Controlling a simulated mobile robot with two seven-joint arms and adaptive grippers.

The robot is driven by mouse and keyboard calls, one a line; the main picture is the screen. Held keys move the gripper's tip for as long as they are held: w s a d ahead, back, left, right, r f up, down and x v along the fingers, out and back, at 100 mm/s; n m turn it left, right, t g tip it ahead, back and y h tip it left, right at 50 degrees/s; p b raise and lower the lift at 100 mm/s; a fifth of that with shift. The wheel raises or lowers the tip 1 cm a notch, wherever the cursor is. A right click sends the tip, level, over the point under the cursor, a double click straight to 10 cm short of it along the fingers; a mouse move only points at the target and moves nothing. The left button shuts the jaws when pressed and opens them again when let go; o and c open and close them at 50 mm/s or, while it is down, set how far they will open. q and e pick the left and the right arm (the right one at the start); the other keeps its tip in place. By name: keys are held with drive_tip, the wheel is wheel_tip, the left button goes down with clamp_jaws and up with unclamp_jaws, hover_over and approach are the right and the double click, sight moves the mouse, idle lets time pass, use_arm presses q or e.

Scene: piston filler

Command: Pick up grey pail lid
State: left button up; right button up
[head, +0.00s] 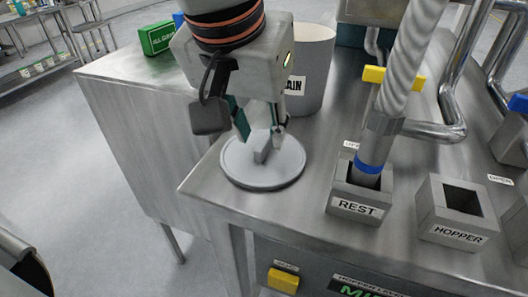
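The grey pail lid (248,176) is a round, rimmed disc lying flat on the steel table near its left front corner. A block-like grey handle (263,151) stands up from its middle. My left gripper (261,139) points down over the lid with its fingers apart, one on each side of the handle's upper part. A gap shows between the fingers, and I cannot tell whether either touches the handle. The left gripper partly covers the lid's far edge. My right gripper is not in view.
A grey pail (313,65) with a partly hidden label stands behind the lid. Right of the lid are the REST holder (357,207), with a blue-banded nozzle (371,160) in it, and the HOPPER holder (458,236). A green box (157,38) sits at the back left.

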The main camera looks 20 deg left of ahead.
use_arm(q)
drive_tip(key=shift+x, duration=1.2)
drive_tip(key=shift+r, duration=0.1)
clamp_jaws()
drive_tip(key=shift+r, duration=0.1)
